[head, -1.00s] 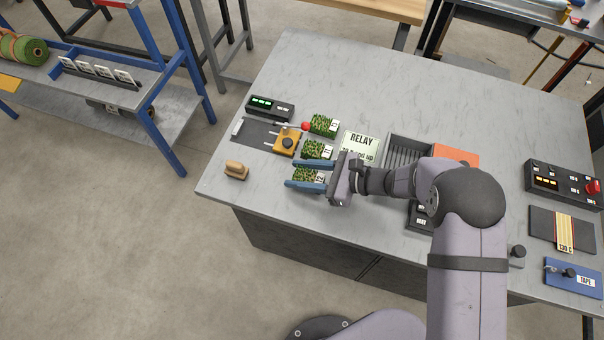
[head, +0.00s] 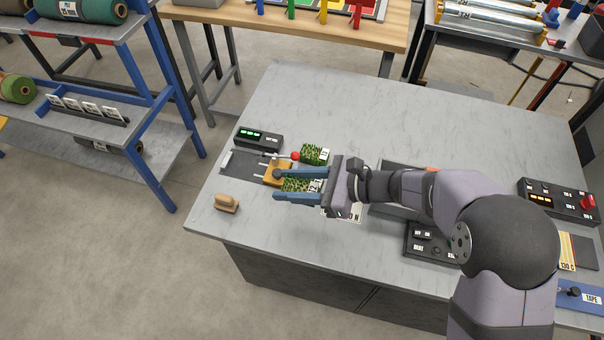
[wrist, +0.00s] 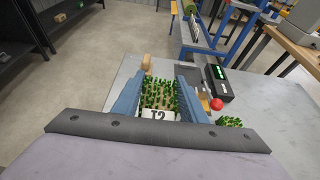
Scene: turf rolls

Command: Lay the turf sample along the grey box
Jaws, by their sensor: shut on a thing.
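The turf sample (head: 297,185), a small green block with a white label, is between the fingers of my gripper (head: 277,185). A grey open box (head: 376,210) stands to the right, partly hidden behind my arm. A second turf block (head: 314,154) lies just beyond my gripper and also shows in the wrist view (wrist: 231,123).
A yellow clamp with a red knob (head: 295,156) stands close to my fingers. Beyond it is a dark display unit (head: 258,138). A wooden brush (head: 227,203) lies near the bench's left edge. The far middle of the bench (head: 330,110) is clear.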

